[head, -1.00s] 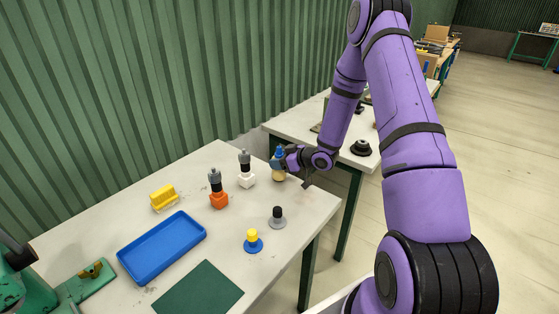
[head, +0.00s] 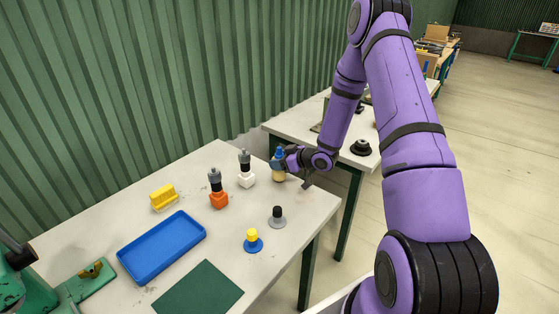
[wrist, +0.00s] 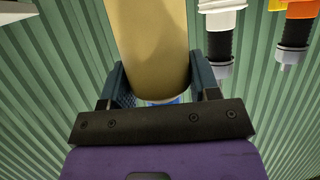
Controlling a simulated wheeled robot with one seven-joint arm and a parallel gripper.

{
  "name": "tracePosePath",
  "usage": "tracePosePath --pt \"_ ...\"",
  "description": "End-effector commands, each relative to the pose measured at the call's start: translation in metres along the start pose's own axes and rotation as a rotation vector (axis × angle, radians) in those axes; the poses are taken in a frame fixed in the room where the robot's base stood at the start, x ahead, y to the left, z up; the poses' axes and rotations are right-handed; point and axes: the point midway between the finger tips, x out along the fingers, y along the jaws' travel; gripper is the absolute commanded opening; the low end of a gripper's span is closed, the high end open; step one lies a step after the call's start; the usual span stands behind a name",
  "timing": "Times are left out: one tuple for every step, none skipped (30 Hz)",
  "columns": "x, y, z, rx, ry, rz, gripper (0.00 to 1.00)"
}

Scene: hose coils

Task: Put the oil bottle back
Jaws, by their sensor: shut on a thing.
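The oil bottle (head: 279,177) is pale yellow with a blue top and stands upright at the far right corner of the near table. My gripper (head: 282,163) reaches it from the right and is shut on it near the top. In the wrist view the bottle's yellow body (wrist: 150,38) sits between both fingers, with a bit of blue showing below it. I cannot tell whether its base touches the table or hangs just above it.
Left of the bottle stand a white-based piece (head: 246,179) and an orange-based piece (head: 218,200). Nearer are a grey piece (head: 277,220) and a blue-and-yellow piece (head: 253,242). A blue tray (head: 125,265), yellow block (head: 163,198) and green mat (head: 205,292) lie further left.

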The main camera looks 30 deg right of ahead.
Motion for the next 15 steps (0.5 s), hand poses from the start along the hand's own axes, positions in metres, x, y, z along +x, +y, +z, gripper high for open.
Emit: tracePosePath --pt "0.0003 0.0001 0.0004 0.000 0.000 0.000 0.43" --pt "0.0004 0.0001 0.0007 0.000 0.000 0.000 0.43" --pt "0.0006 0.0001 0.0011 0.000 0.000 0.000 0.43" --pt "0.0007 0.0001 0.0014 0.000 0.000 0.000 0.43" --pt "0.0008 0.0001 0.0017 0.000 0.000 0.000 0.43" --pt "0.0010 0.0000 0.0021 0.000 0.000 0.000 0.43" --pt "0.0011 0.0000 0.0024 0.000 0.000 0.000 0.43" --pt "0.0012 0.0000 0.0027 0.000 0.000 0.000 0.43" --pt "0.0014 0.0000 0.0031 0.000 0.000 0.000 0.43" --pt "0.0015 0.0000 0.0034 0.000 0.000 0.000 0.43" --pt "0.0016 0.0000 0.0037 0.000 0.000 0.000 0.43" --pt "0.0018 0.0000 0.0041 0.000 0.000 0.000 0.43" --pt "0.0019 0.0000 0.0044 0.000 0.000 0.000 0.43" --pt "0.0020 0.0000 0.0047 0.000 0.000 0.000 0.43" --pt "0.0022 0.0000 0.0050 0.000 0.000 0.000 0.43"
